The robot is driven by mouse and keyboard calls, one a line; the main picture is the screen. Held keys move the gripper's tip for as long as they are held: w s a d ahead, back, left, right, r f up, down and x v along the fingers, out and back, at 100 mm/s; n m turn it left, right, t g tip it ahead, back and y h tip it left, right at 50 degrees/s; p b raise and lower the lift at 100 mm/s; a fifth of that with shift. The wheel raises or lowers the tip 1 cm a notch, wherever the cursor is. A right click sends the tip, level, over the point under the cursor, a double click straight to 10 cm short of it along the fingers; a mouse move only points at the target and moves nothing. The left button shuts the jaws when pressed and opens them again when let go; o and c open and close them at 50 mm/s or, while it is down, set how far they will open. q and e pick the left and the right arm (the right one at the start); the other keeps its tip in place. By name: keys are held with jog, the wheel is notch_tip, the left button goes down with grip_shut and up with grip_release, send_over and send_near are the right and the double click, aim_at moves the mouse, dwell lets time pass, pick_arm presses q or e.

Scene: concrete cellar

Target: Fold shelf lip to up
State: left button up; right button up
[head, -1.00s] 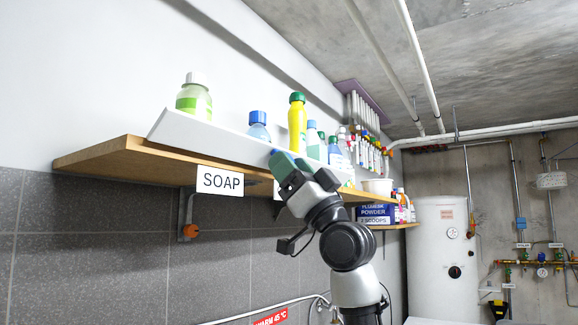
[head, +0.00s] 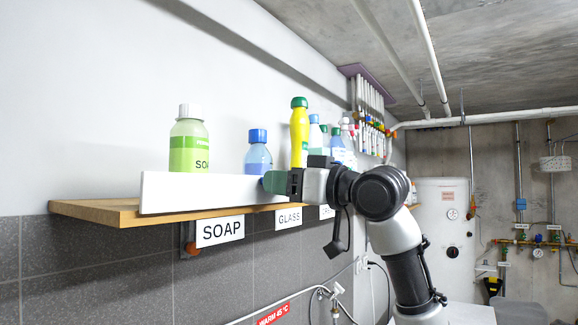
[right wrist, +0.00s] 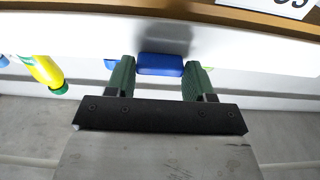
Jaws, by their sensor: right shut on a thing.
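The shelf lip (head: 205,191) is a long white board along the front edge of the wooden shelf (head: 95,208). In the head view it stands upright or close to it, its face towards me. My right gripper (head: 268,182) is at its front, partway along. In the right wrist view my green fingers (right wrist: 160,80) are shut on the sides of a blue tab (right wrist: 160,66) on the white lip (right wrist: 255,48). The gripper hides this tab in the head view. The lip's far end is hidden behind my right arm. My left gripper is not in view.
Behind the lip stand a green-and-white soap bottle (head: 188,142), a blue bottle (head: 257,152) and a yellow bottle (head: 299,132), with more beyond. A SOAP sign (head: 220,231) hangs below the shelf. Pipes and a white tank (head: 442,235) are at the far right.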

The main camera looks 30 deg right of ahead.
jog(key=shift+r+h+p, duration=0.25)
jog(key=shift+h+p, duration=0.05)
jog(key=shift+p, duration=0.15)
jog(key=shift+g, duration=0.3)
jog(key=o, duration=0.9)
jog(key=shift+w+f, duration=0.1)
jog(key=shift+w, duration=0.1)
jog(key=shift+o, duration=0.2)
jog(key=b+v, duration=0.5)
jog(key=v, duration=0.5)
jog(key=shift+s, duration=0.35)
jog(key=shift+d, duration=0.1)
